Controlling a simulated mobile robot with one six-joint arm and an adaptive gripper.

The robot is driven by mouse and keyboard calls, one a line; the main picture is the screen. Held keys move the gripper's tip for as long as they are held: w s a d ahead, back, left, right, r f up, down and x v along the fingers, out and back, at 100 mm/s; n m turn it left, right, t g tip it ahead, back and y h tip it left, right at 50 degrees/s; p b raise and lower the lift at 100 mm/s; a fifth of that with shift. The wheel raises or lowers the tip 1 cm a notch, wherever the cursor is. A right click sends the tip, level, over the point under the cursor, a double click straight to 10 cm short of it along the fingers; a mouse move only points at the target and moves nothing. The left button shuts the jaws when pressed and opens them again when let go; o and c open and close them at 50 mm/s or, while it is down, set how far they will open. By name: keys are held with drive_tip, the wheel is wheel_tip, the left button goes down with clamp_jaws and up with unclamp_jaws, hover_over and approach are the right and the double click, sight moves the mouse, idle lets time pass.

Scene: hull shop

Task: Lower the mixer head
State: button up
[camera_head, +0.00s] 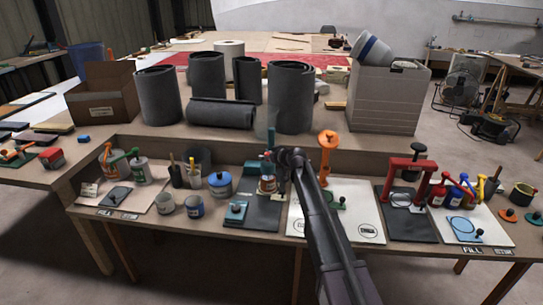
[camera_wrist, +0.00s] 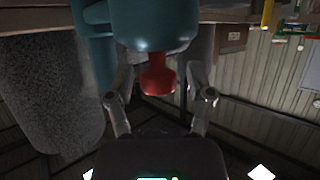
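The mixer (camera_head: 268,166) is a teal machine on a dark board at the middle of the front bench, partly hidden by my arm. In the wrist view its rounded teal head (camera_wrist: 155,22) fills the top middle, with a red knob (camera_wrist: 157,76) sticking out of it toward my gripper. My gripper (camera_wrist: 160,88) is open, with one finger on each side of the red knob and visible gaps between. In the head view my gripper (camera_head: 284,160) is beside the mixer, its fingers hard to make out.
An orange-topped stand (camera_head: 328,142) is close to the right of my arm. A blue lidded pot (camera_head: 220,184) stands left of the mixer. Dark rolls (camera_head: 290,97) stand on the raised shelf behind. A red frame (camera_head: 412,172) stands farther right.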

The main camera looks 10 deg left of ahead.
drive_tip(key=shift+r, duration=0.1)
drive_tip(key=shift+s+d, duration=0.2)
drive_tip(key=s+d+f+m+g+h, duration=0.1)
drive_tip(key=s+d+f+g, duration=0.1)
drive_tip(key=s+d, duration=0.3)
drive_tip(key=s+d+f+m+g+h, duration=0.1)
drive_tip(key=s+d+f, duration=0.3)
drive_tip(key=s, duration=0.6)
drive_tip(key=s+d+f+m+g+h, duration=0.1)
drive_tip(key=s+d+f+g+h, duration=0.1)
drive_tip(key=s+d, duration=0.6)
drive_tip(key=shift+s+f+m+g+h, duration=0.35)
drive_tip(key=shift+f+m+g+h, duration=0.05)
drive_tip(key=shift+f+h, duration=0.15)
drive_tip(key=s+d+f+m+g+h, duration=0.1)
drive_tip(key=s+d+m+g+h, duration=0.15)
drive_tip(key=s+d, duration=0.5)
drive_tip(key=s+d+f+m+g+h, duration=0.1)
drive_tip(key=s+d+m+g+h, duration=0.2)
drive_tip(key=s, duration=0.8)
wheel_tip(320, 180, up, 22)
drive_tip(key=w+d+t+y+p, duration=0.1)
drive_tip(key=p, duration=2.1)
drive_tip(key=shift+n+p, duration=0.35)
drive_tip(key=shift+r+t, duration=0.1)
drive_tip(key=shift+t, duration=0.15)
drive_tip(key=shift+c, duration=0.2)
